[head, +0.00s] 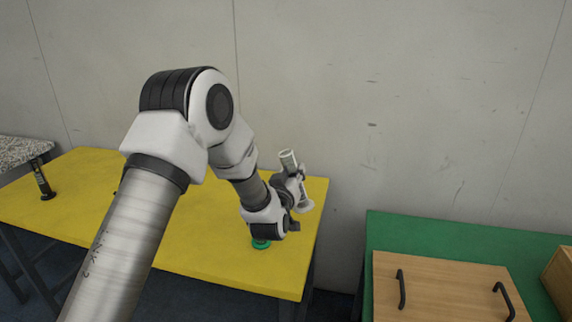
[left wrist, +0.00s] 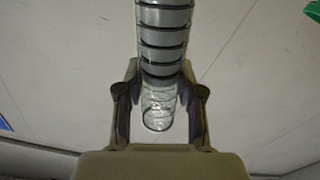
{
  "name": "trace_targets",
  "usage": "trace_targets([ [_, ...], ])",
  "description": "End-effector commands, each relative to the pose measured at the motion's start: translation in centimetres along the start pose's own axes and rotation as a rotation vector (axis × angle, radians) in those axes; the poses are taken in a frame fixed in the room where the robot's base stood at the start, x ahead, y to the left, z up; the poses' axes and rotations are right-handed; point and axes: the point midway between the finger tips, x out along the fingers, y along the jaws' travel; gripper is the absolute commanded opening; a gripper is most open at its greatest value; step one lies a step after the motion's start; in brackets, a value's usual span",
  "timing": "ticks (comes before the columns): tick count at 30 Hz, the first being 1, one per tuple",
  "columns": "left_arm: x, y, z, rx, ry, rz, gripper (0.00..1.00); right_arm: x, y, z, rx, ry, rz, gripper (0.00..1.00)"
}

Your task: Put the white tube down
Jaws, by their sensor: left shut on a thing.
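The white tube (head: 289,160) is in my left gripper (head: 298,184), near the right end of the yellow table in the head view. It is slightly tilted, its top leaning left, and a pale round end shows at the bottom right. Whether that end touches the table I cannot tell. In the left wrist view my left gripper (left wrist: 162,88) is shut around the tube (left wrist: 164,40), which has grey bands above and a clear part between the fingers. The gripper hides part of the tube in the head view. My right gripper is not in view.
The yellow table (head: 205,235) has clear room behind and left of my arm. A green round thing (head: 261,244) sits below my wrist. A dark tube on a round foot (head: 43,184) stands at far left. A green table (head: 400,228) with a wooden handled board (head: 440,285) is right, across a gap.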

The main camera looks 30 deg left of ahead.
Motion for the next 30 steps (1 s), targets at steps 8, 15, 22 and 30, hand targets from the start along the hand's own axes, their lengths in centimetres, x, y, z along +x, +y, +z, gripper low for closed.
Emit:
trace_targets([
  [8,0.0,1.0,0.0,0.308,0.001,0.0,0.0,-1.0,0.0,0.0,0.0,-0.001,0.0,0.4],
  [15,0.0,1.0,0.1,0.319,0.001,-0.001,0.0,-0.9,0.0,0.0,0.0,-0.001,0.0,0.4],
  [22,-1.6,2.1,4.0,0.335,-0.007,0.034,0.0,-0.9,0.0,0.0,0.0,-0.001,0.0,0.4],
  [30,-8.1,5.2,13.8,0.344,-0.022,0.161,0.0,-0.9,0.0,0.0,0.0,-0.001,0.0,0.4],
])
